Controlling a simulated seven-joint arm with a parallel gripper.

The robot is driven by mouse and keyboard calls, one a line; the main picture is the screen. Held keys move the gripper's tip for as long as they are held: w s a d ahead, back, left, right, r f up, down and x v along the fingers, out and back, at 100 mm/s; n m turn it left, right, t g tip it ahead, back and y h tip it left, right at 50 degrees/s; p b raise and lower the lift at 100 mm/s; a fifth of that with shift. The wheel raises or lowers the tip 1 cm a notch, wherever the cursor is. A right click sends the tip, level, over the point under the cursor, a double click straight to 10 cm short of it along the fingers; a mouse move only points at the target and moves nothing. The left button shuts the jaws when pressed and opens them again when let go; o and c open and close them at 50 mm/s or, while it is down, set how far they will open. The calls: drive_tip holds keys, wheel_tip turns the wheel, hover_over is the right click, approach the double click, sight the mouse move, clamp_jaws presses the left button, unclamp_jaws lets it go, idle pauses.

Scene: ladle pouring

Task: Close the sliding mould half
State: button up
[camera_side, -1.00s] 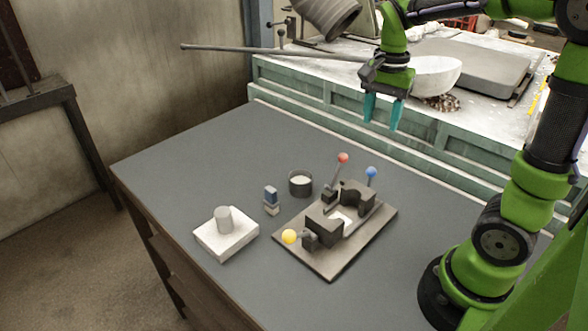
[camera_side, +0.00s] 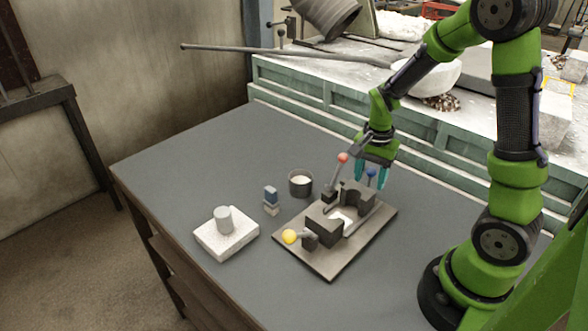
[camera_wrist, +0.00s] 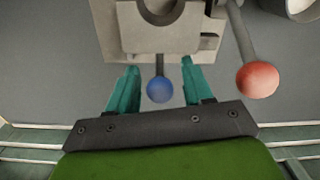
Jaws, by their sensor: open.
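The mould sits on a flat base plate (camera_side: 330,264) on the table. Its two dark halves stand apart: the near half (camera_side: 322,227) by the yellow knob (camera_side: 289,236), and the far half (camera_side: 356,197) by the blue knob (camera_side: 371,173). A pale patch shows in the gap. A lever with a red ball (camera_side: 342,158) rises beside the far half. My gripper (camera_side: 371,178) is open, pointing down at the blue knob. In the wrist view the blue knob (camera_wrist: 160,89) lies between the teal fingers, with space on both sides. The red ball (camera_wrist: 257,80) is right of them.
A dark cup with pale contents (camera_side: 300,183), a small blue-topped block (camera_side: 271,199) and a white block with a grey cylinder (camera_side: 226,236) stand left of the mould. The table's left part (camera_side: 190,170) is clear. A green-sided bench (camera_side: 420,140) runs behind.

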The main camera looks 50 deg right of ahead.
drive_tip(key=shift+f, duration=0.2)
drive_tip(key=shift+c, duration=0.2)
clamp_jaws()
drive_tip(key=shift+a, duration=0.1)
drive_tip(key=a, duration=0.8)
drive_tip(key=shift+w+a, duration=0.1)
drive_tip(key=shift+a, duration=0.05)
drive_tip(key=shift+o, duration=0.2)
unclamp_jaws()
